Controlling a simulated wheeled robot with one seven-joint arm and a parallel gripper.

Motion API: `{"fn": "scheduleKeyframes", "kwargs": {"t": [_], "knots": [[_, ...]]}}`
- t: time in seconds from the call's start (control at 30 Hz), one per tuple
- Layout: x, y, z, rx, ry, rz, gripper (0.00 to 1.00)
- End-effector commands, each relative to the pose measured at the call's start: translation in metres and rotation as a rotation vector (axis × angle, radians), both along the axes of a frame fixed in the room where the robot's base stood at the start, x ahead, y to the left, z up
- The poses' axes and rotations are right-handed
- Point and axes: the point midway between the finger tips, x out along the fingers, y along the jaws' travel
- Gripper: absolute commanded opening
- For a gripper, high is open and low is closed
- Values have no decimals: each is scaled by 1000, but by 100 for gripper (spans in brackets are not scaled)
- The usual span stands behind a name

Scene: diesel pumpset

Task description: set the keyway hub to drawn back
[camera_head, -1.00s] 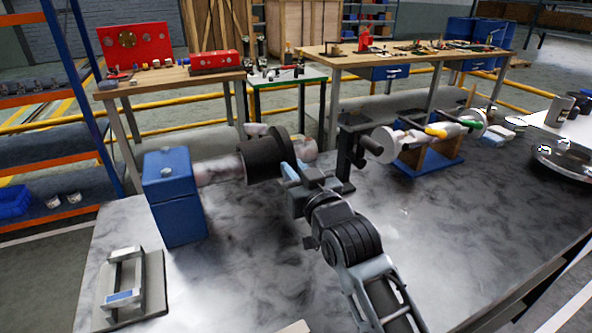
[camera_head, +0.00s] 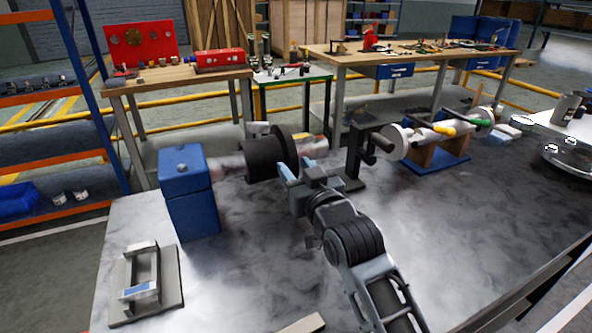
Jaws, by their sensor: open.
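The pumpset stands on the grey bench, with a blue block (camera_head: 190,192) at its left and a pale shaft running right into a black drum (camera_head: 262,158) with a wider dark rim. A short metallic hub (camera_head: 314,148) shows just right of the rim; I take it for the keyway hub, but its keyway is too small to make out. My gripper (camera_head: 296,168) is open, with its two light-blue fingers apart in front of the rim and hub. Nothing shows between the fingers. Whether they touch the hub cannot be told.
A dark upright stand (camera_head: 356,155) is close right of my gripper. Further right, a shaft with coloured parts rests on a blue-based wooden cradle (camera_head: 436,160). A metal handle on a plate (camera_head: 146,282) lies front left. The bench front is mostly clear.

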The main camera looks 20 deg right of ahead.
Motion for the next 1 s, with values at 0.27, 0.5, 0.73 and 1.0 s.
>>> {"fn": "scheduleKeyframes", "kwargs": {"t": [0.27, 0.5, 0.73, 1.0], "knots": [[-37, 0, -2, 0, 2, 0, 45], [-69, 1, -1, 0, 1, 1, 45], [-77, 1, -1, 0, 1, 1, 45], [-77, 1, -1, 0, 1, 1, 45]]}}
